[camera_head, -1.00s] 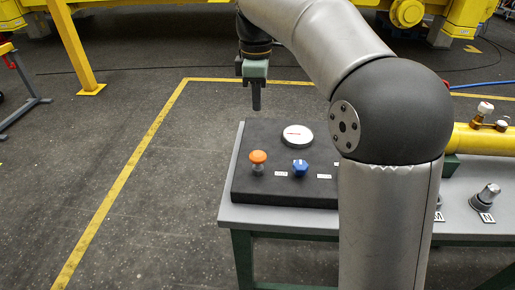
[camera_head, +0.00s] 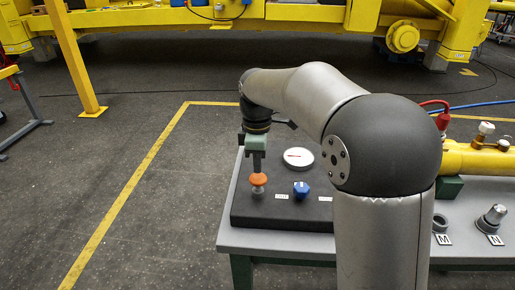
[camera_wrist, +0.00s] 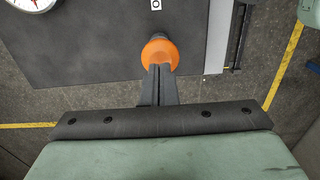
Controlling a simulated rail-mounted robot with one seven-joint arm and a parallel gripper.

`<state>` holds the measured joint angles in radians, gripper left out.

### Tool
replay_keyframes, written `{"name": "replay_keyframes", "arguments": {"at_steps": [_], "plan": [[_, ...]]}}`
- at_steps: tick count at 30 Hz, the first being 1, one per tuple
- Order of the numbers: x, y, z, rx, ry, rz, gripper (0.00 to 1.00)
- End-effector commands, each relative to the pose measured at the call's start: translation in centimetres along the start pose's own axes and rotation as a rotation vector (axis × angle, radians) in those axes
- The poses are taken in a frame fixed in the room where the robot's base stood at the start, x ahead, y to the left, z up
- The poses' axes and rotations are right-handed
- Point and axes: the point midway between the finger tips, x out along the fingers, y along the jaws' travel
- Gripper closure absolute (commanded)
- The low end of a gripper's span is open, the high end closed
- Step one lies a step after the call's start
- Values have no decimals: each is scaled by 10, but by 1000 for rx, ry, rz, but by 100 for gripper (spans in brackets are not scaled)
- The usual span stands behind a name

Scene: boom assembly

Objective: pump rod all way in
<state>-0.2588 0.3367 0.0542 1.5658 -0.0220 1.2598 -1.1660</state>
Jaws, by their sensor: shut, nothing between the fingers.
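The pump rod shows as an orange round knob (camera_head: 258,180) on a short grey stem, standing on the left part of a black panel (camera_head: 290,215). In the wrist view the orange knob (camera_wrist: 160,50) lies right at my fingertips. My gripper (camera_head: 257,170) points down with its two fingers together, directly over the knob. In the wrist view my gripper (camera_wrist: 159,70) is shut, with its tips at the knob's edge, touching or just above it; I cannot tell which. Nothing is between the fingers.
A blue knob (camera_head: 301,189) and a round white gauge (camera_head: 298,157) sit on the panel right of the orange knob. A yellow cylinder (camera_head: 480,160) and fittings (camera_head: 492,217) lie on the grey table at right.

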Motion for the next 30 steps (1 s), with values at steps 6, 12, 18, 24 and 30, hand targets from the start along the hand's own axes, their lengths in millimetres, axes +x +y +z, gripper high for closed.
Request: {"name": "replay_keyframes", "arguments": {"at_steps": [6,12,18,24,30], "plan": [[14,0,0,0,0,0,100],[15,0,0,0,0,1,100],[20,0,0,1,0,0,100],[44,1,1,3,-1,-1,100],[45,0,1,2,-3,-3,100]]}}
